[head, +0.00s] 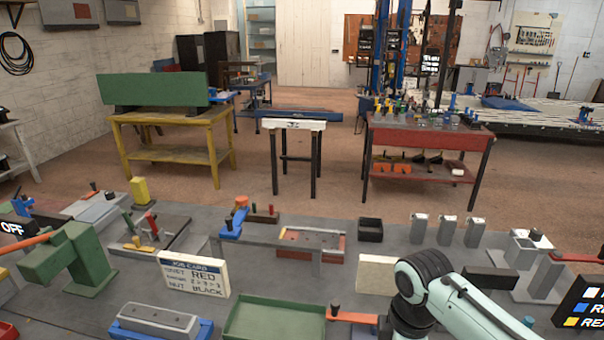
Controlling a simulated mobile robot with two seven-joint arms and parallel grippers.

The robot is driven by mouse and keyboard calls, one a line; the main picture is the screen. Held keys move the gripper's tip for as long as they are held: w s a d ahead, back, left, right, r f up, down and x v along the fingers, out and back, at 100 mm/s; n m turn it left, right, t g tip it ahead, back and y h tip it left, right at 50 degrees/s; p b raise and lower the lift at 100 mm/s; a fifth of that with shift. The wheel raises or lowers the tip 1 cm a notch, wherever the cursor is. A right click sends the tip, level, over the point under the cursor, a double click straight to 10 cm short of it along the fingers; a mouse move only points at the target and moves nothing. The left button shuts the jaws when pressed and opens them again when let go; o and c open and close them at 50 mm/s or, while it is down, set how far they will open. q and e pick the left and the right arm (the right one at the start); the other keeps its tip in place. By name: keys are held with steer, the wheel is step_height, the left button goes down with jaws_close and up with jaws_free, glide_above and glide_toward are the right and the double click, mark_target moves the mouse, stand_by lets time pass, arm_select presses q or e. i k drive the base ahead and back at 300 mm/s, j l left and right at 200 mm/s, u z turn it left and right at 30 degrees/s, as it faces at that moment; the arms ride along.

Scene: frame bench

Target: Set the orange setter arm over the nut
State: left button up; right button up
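Several orange bars show, and I cannot tell which is the setter arm. One orange bar (356,318) with a black knob at its left end lies at the bottom centre, its right end reaching my arm. Another orange bar (24,244) meets a green stand (72,258) at the left. A white job card (194,274) reads RED on one line and NUT BLACK on another. I cannot pick out the nut. My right arm bends down out of the bottom edge, its gripper out of view. My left gripper is not in view.
A grey bench (340,283) fills the foreground. A green tray (274,320), a blue block with a grey top (158,320) and a frame with a blue arm (232,226) stand on it. Grey posts (446,230) and a black box (370,230) stand at the back. A sign (583,306) is at the right.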

mark_target(333, 315)
steer(key=k, duration=0.95)
